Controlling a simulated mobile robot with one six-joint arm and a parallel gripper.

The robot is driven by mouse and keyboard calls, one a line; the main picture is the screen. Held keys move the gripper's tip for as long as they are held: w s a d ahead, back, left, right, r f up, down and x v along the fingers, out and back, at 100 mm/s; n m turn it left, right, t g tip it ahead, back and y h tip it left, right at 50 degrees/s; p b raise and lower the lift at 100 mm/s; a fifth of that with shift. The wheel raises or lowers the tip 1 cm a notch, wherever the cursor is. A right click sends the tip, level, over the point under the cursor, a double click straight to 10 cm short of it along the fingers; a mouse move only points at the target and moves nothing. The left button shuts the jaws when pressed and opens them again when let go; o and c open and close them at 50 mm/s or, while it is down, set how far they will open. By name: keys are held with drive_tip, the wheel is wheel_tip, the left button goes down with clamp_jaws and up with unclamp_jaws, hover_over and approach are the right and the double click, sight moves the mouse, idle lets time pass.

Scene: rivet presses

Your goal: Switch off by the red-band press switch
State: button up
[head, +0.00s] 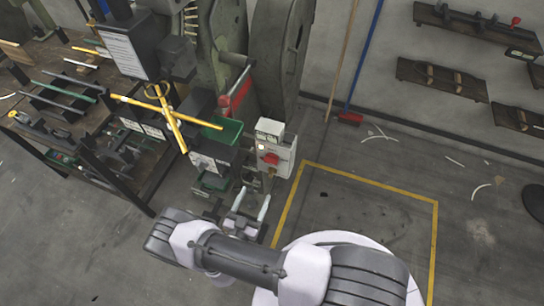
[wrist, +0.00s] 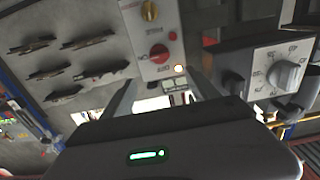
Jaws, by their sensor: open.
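A light grey switch box (head: 281,150) with a red knob (head: 270,159) stands by the press with the red band (head: 237,94) in the head view. In the wrist view the box (wrist: 140,35) appears upside down, with its red rotary knob (wrist: 159,53), a yellow knob (wrist: 149,11) and a lit lamp (wrist: 180,69). My gripper (head: 252,204) is open and empty, below and in front of the box. In the wrist view its two fingers (wrist: 163,80) are spread, with the red knob just beyond the gap. I see no contact. The knob's exact setting is hard to read.
A dark box with a grey dial (wrist: 285,75) is close by on the right in the wrist view. Left of the switch box are a green tray (head: 222,131) and yellow bars (head: 165,115). A yellow-outlined floor area (head: 436,235) to the right is mostly clear.

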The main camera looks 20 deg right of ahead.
sight(270, 163)
drive_tip(key=b+x, duration=0.2)
drive_tip(key=x, duration=1.2)
drive_tip(key=shift+w+d+f, duration=0.1)
drive_tip(key=shift+w+d, duration=0.05)
drive_tip(key=shift+w, duration=0.05)
drive_tip(key=shift+c, duration=0.2)
drive_tip(key=c, duration=1.3)
